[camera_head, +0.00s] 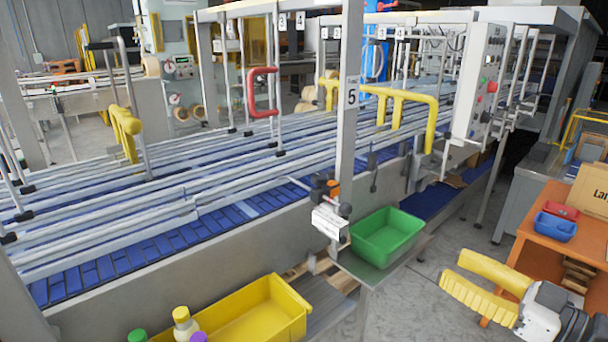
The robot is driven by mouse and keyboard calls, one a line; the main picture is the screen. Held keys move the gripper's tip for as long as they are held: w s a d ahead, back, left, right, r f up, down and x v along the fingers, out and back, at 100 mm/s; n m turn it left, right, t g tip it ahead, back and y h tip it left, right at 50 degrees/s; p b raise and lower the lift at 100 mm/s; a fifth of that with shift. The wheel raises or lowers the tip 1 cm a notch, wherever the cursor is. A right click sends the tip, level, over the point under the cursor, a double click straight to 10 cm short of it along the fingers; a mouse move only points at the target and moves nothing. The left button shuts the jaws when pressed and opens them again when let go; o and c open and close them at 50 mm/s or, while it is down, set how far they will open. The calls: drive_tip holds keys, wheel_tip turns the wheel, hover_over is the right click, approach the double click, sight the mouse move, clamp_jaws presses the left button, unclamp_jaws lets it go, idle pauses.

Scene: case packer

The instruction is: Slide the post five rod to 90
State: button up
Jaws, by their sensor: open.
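Post five (347,110) is a grey upright with a black "5" on a white label, in front of the blue conveyor. Low on it is a clamp with a black and orange part (333,189) and a white block (329,224), with a dark round knob beside it. The rod at this clamp is hard to make out, and any scale reading is too small to read. My gripper (453,270) has two yellow fingers, apart and empty. It is at the lower right, to the right of the post and clamp, touching nothing.
A green bin (385,238) sits on a small stand right of the clamp. A yellow bin (262,312) with bottles near it is at the bottom. An orange table (540,215) with a blue tray stands at right. Bare floor shows between the stand and table.

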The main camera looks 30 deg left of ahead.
drive_tip(key=v, duration=0.6)
drive_tip(key=shift+s+d, duration=0.15)
drive_tip(key=shift+d, duration=0.2)
drive_tip(key=shift+a, duration=0.1)
drive_tip(key=s+f+m+g+h+b, duration=0.1)
drive_tip(key=s+f+m+h+b, duration=0.1)
drive_tip(key=s+f+m+h, duration=0.6)
drive_tip(key=s+d+f+m+h, duration=0.1)
drive_tip(key=d+f+m+h, duration=0.1)
drive_tip(key=d+h, duration=0.2)
drive_tip(key=s+d+f+m+t+h+b, duration=0.1)
drive_tip(key=s+d+f+m+h, duration=0.1)
drive_tip(key=d+f+m+h, duration=0.1)
drive_tip(key=d+h, duration=0.1)
drive_tip(key=d, duration=0.1)
drive_tip(key=shift+s+d+m+h, duration=0.2)
drive_tip(key=shift+d+m+h, duration=0.05)
drive_tip(key=shift+m+h, duration=0.05)
drive_tip(key=shift+o, duration=0.4)
